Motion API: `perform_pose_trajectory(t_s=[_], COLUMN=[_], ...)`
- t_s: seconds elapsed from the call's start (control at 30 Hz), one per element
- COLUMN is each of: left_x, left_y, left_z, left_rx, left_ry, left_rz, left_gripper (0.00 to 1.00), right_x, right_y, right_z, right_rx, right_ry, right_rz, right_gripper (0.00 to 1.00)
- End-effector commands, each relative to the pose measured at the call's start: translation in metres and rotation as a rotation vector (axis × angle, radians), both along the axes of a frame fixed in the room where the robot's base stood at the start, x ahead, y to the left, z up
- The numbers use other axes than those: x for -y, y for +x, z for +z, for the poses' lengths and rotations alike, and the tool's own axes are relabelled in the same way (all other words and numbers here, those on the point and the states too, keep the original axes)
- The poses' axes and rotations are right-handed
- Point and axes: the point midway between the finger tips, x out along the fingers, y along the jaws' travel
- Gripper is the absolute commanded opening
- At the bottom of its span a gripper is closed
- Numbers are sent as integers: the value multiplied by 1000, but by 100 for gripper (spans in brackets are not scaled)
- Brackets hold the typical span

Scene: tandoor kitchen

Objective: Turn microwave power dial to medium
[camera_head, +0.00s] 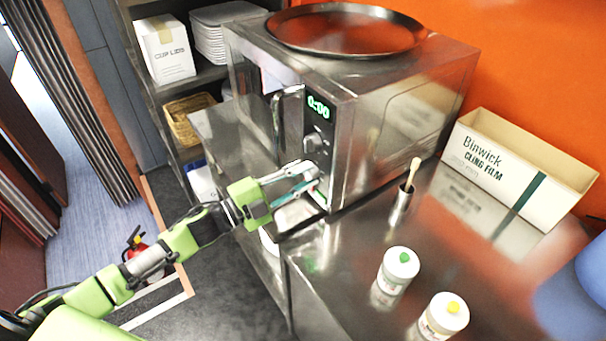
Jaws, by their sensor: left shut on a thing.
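The steel microwave (345,95) stands on the counter, its front turned to the left. Its display shows green 0:00. An upper round dial (313,142) shows on the control panel under the display. My left gripper (312,179) reaches the panel below that dial. Its fingers are shut on what appears to be the lower dial, which they mostly hide. The dial's setting and markings cannot be read. My right gripper is not in view.
The door handle (279,115) sticks out beside the panel.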

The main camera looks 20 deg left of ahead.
Motion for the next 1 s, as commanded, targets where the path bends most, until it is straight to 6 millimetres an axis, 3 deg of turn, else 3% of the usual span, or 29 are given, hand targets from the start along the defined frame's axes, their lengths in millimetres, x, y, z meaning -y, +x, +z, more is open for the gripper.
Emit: perform_pose_trajectory(t_s=[0.53, 0.57, 0.6, 1.0], left_x=[0, 0, 0, -2], left_y=[0, 0, 0, -2], left_z=[-2, -2, -1, -1], left_rx=[-16, -16, -15, -15], left_ry=[-17, -17, -16, -16], left_rz=[1, 1, 1, 0], left_gripper=[0, 29, 38, 38], right_x=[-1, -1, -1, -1], right_y=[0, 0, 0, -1], right_z=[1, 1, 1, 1], right_rx=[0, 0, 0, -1], right_ry=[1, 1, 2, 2], right_rz=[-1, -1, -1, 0], right_gripper=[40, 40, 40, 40])
